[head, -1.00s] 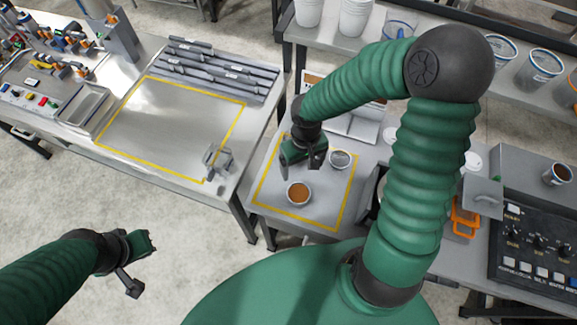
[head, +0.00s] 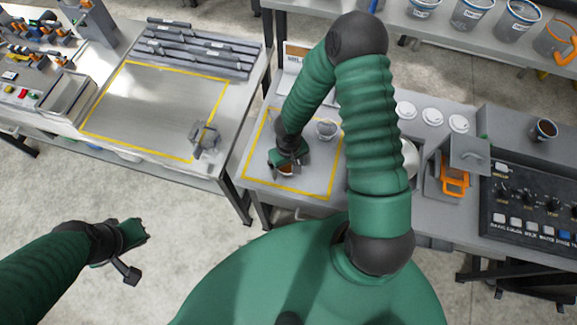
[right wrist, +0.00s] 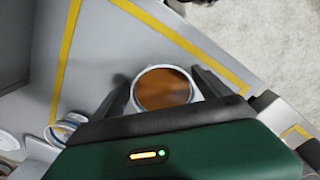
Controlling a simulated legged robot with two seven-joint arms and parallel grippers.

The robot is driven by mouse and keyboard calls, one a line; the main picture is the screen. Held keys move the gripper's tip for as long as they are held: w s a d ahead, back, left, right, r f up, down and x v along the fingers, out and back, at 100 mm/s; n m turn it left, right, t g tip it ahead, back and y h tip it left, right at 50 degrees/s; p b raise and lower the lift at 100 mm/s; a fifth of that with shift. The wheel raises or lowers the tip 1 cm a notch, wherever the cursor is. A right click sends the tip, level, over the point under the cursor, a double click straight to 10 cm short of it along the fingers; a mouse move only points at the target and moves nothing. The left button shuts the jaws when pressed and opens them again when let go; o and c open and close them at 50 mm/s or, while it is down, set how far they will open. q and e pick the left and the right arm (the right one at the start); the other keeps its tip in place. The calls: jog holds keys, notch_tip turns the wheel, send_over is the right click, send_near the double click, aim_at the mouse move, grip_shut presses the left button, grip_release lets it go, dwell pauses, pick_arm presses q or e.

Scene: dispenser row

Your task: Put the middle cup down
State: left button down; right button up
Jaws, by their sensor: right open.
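A cup with brown contents (head: 286,169) stands upright inside the yellow outline on the middle table. My right gripper (head: 287,160) is over it and partly hides it. In the right wrist view the cup (right wrist: 162,90) sits between the two spread fingers, with its round brown top facing the camera. Whether the fingers touch its sides cannot be told. A second, pale cup (head: 326,129) stands to the right of the gripper, and it also shows at the left in the right wrist view (right wrist: 70,129). My left gripper (head: 138,252) is open and empty above the floor.
The yellow outline (head: 262,187) marks mostly bare table around the cup. An orange-handled device (head: 455,186) and a control panel (head: 540,225) stand at the right. Several white lids (head: 431,115) lie behind my right arm.

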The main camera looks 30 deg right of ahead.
jog(key=shift+a, duration=0.3)
jog(key=shift+c, duration=0.6)
jog(key=shift+w+a, duration=0.1)
jog(key=shift+w, duration=0.1)
jog(key=c, duration=0.5)
jog(key=shift+s+d, duration=0.1)
jog(key=shift+d, duration=0.3)
jog(key=c, duration=0.9)
jog(key=shift+c, duration=1.1)
jog(key=shift+a, duration=0.1)
